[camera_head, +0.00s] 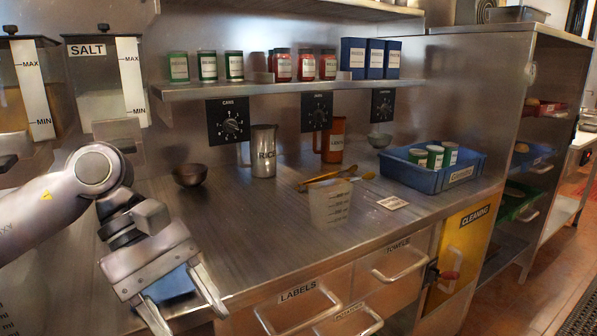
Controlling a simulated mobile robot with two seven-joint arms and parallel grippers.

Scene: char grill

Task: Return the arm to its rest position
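My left arm (50,205) comes in from the left, over the left part of the steel counter. My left gripper (188,316) points down and toward the counter's front edge. Its two fingers are spread well apart, with a clear gap between the tips. A flat blue thing (172,286) shows behind and between the fingers. I cannot tell whether the fingers touch it. My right arm and gripper are out of view.
The steel counter (245,225) is bare in the middle. A dark bowl (190,174), a metal RICE jug (263,152), a clear measuring cup (330,204) and a blue bin (430,180) stand on it. A SALT dispenser (105,80) hangs at the left. Drawers (297,305) lie below.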

